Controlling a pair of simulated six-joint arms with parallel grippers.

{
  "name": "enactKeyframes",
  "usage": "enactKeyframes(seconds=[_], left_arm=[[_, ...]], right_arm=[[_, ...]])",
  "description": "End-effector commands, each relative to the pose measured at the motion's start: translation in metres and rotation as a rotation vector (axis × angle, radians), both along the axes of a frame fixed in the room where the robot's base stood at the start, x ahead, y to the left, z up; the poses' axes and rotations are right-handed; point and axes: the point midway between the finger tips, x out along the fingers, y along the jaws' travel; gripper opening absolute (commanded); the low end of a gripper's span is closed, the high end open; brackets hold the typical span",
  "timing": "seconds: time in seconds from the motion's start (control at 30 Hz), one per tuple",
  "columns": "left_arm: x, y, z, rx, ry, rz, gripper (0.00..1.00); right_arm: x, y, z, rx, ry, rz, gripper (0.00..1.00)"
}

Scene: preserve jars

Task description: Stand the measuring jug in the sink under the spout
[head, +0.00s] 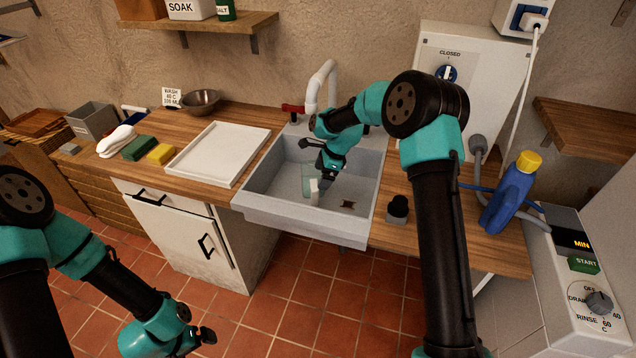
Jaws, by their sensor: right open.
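The measuring jug (308,186), pale and see-through, stands in the grey sink (268,208), left of the dark drain. It looks upright, but the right arm partly covers it. The white spout (326,72) curves up behind the sink. The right arm reaches over the sink in front of the spout's lower part. My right gripper (322,180) is open, low in the sink, right at the jug; I cannot tell whether it touches it. My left gripper (205,338) is low over the floor, away from the sink; its jaw state is unclear.
A red tap handle (293,109) is behind the sink. A blue bottle (510,195) and small black-topped object (398,208) stand right.

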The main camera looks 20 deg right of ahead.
Motion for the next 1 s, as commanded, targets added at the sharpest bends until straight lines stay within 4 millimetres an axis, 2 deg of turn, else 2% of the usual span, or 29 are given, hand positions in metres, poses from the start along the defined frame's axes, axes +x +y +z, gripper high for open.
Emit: enactKeyframes(seconds=[0.03, 0.2, 0.4, 1.0], left_arm=[[0.000, 0.000, 0.000, 0.000, 0.000, 0.000, 1.00], [0.000, 0.000, 0.000, 0.000, 0.000, 0.000, 1.00], [0.000, 0.000, 0.000, 0.000, 0.000, 0.000, 1.00], [0.000, 0.000, 0.000, 0.000, 0.000, 0.000, 1.00]], right_arm=[[-0.001, -0.005, 0.011, 0.000, -0.004, -0.002, 0.94], [-0.003, -0.016, 0.039, -0.001, -0.003, -0.001, 0.94], [-0.005, -0.024, 0.060, 0.000, -0.001, 0.000, 0.94], [-0.005, -0.025, 0.063, 0.001, 0.001, 0.000, 0.94]])
